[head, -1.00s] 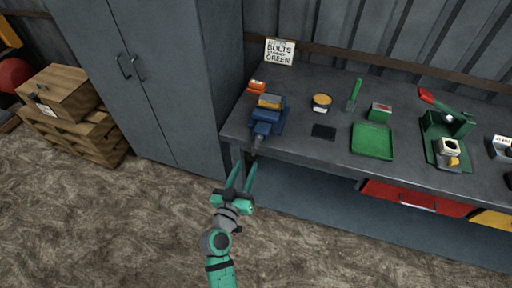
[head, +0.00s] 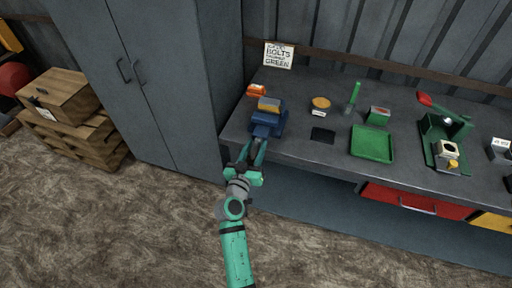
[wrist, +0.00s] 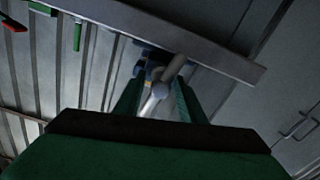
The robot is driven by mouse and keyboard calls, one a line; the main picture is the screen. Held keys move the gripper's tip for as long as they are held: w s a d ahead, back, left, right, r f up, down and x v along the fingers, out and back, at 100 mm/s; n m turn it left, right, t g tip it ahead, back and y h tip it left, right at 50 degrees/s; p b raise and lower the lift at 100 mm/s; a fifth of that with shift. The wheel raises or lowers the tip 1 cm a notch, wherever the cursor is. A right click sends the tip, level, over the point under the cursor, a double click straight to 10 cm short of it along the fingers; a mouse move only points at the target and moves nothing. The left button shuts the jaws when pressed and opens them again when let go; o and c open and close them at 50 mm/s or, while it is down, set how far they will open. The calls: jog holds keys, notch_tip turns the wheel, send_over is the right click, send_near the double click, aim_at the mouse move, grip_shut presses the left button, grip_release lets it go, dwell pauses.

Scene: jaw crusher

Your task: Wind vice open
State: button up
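The blue vice (head: 266,122) stands at the left front of the bench, with a tan block-like piece (head: 269,104) at its jaws. In the wrist view, a bit of the vice (wrist: 150,68) shows beyond the fingers. Its pale grey handle bar (wrist: 172,72) and rounded screw end lie between them, slanted. My gripper (head: 254,152) is at the vice's front, just off the bench edge. It also shows in the wrist view (wrist: 156,98), fingers apart on either side of the handle, with a gap visible on the left. Whether the right finger touches the bar is unclear.
The bench (head: 300,152) has a green tray (head: 372,145), a dark pad (head: 322,135) and a green press-like tool (head: 440,140) to the right. A grey cabinet (head: 165,80) stands close on the left. A sign (head: 278,55) about bolts stands behind. The floor in front is clear.

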jog(key=shift+w, duration=0.1)
grip_shut()
jog(key=shift+a+n, duration=0.15)
jog(key=shift+n, duration=0.15)
jog(key=n, duration=0.2)
jog(key=shift+a+n, duration=0.1)
jog(key=shift+n, duration=0.2)
jog(key=n, duration=0.6)
jog(key=shift+f, duration=0.1)
jog(key=n, duration=0.4)
jog(key=shift+a+f+n, duration=0.1)
jog(key=shift+n, duration=0.3)
jog(key=shift+f+n, duration=0.15)
jog(key=shift+n, duration=2.15)
